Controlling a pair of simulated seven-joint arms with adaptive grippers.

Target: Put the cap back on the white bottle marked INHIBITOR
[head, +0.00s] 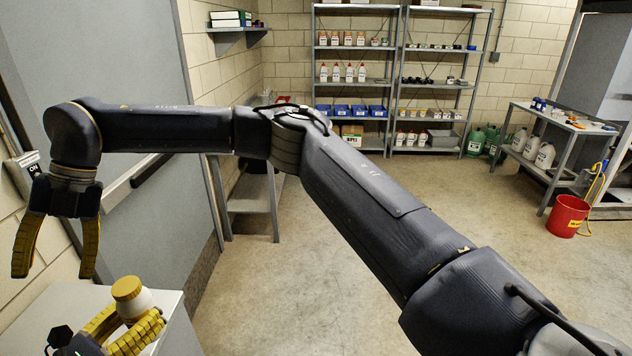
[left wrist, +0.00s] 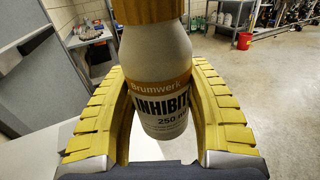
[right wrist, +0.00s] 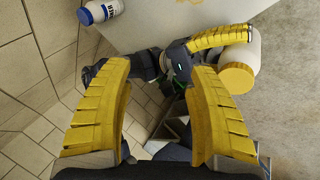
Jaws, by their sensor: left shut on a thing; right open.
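The white bottle (left wrist: 160,60) has an orange band and the letters INHIBIT in the left wrist view. It also shows in the head view (head: 142,301), low on the left. My left gripper (head: 138,314) is shut around its body. A tan-yellow cap (head: 126,289) sits on top of the bottle; it also shows in the right wrist view (right wrist: 236,78). I cannot tell whether it is screwed tight. My right gripper (head: 54,274) is open and empty, pointing down, to the left of the bottle and above it. The bottle's underside is hidden in the head view.
A pale cabinet top (head: 178,308) lies beneath the left gripper. Another white bottle with a blue cap (right wrist: 86,16) stands near the wall in the right wrist view. A grey door (head: 120,80) is close behind my right arm. Shelves (head: 350,88) and a red bucket (head: 568,215) are far off.

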